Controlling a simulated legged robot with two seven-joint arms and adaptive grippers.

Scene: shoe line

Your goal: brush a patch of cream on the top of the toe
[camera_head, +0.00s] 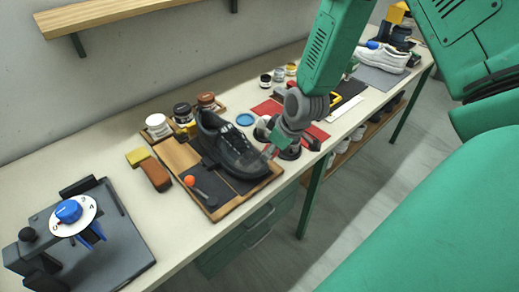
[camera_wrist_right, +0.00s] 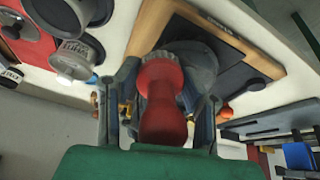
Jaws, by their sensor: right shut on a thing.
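A black shoe (camera_head: 222,140) rests on a wooden-framed board with dark mats (camera_head: 212,205), its toe towards the lower right. My right gripper (camera_head: 274,148) is low beside the toe. It is shut on a red-handled tool, probably the brush; its red handle (camera_wrist_right: 162,100) stands between the fingers in the wrist view, and the dark shoe (camera_wrist_right: 200,62) shows behind it. The tool's tip is hidden, so I cannot tell whether it touches the toe. No patch of cream can be made out on the toe. My left gripper is not in view.
A brown block (camera_head: 156,174) and a grey device with a blue knob (camera_head: 68,210) are at left. A white shoe (camera_head: 382,59) stands farther back. Bare bench lies in front of the block.

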